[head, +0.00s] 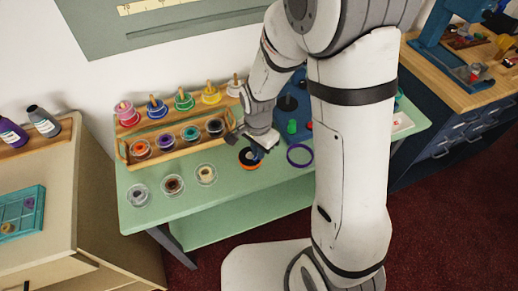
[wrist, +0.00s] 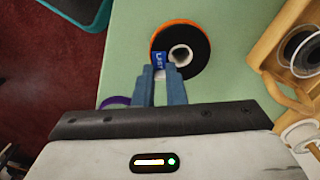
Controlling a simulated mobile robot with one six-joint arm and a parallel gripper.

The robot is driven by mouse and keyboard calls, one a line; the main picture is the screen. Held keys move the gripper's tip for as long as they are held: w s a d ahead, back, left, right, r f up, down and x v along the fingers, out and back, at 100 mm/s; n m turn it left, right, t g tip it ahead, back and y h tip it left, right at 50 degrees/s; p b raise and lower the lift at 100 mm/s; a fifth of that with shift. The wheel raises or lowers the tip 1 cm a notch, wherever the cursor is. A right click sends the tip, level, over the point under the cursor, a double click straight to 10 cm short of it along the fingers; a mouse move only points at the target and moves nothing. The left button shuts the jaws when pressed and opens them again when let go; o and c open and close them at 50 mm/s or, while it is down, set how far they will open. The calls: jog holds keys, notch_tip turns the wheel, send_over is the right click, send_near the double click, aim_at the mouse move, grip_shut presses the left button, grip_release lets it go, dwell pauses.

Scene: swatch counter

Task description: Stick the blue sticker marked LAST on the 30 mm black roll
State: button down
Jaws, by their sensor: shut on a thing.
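A black roll with an orange edge (head: 246,163) lies flat on the green counter (head: 235,189); it also shows in the wrist view (wrist: 200,52). Its size marking is not readable. My gripper (wrist: 159,76) is shut on the blue sticker marked LAST (wrist: 159,60). In the wrist view the sticker lies over the left side of the roll's face, beside the pale core. I cannot tell whether it touches the roll. In the head view my gripper (head: 258,152) is low over the roll and hides part of it.
A wooden rack (head: 122,150) with several coloured spools stands behind and left. Clear-rimmed rolls (head: 138,195) lie along the front left. The counter just in front of the roll is clear.

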jog(key=shift+f+b, duration=0.45)
dwell(1.7)
jog(key=c, duration=1.4)
grip_release()
notch_tip(320, 180, up, 7)
jog(key=p, duration=0.5)
jog(key=shift+r, duration=0.1)
